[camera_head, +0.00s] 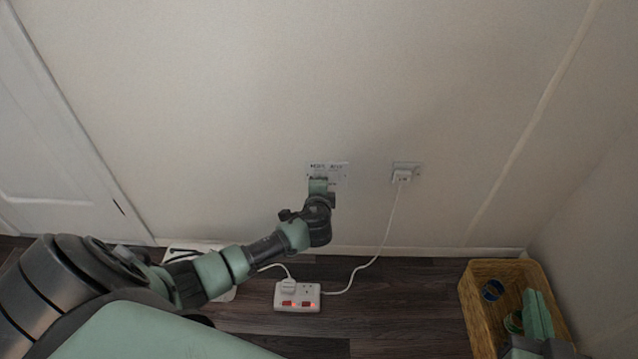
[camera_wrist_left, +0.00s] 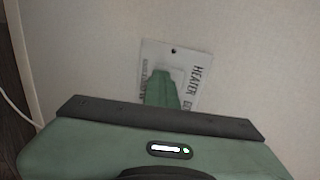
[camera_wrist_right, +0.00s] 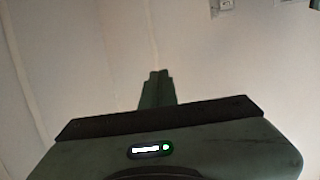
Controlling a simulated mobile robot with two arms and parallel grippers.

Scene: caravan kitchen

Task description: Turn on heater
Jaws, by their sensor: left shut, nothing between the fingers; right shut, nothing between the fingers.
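The heater switch plate (camera_head: 338,168) is a white plate with dark lettering on the wall. In the left wrist view the plate (camera_wrist_left: 203,80) carries the word HEATER. My left gripper (camera_head: 318,183) is at the plate's lower part, and its shut fingers (camera_wrist_left: 161,78) cover the middle of the plate, where the switch is hidden. I cannot tell whether they touch it. My right gripper (camera_head: 537,300) is low at the right, above the wicker basket; its shut fingers (camera_wrist_right: 158,76) point towards bare wall.
A white socket with a plug (camera_head: 404,172) sits right of the plate. Its cable runs down to a power strip (camera_head: 297,296) with lit red switches on the floor. A wicker basket (camera_head: 477,312) holding small items stands at the right. A door (camera_head: 60,130) is at the left.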

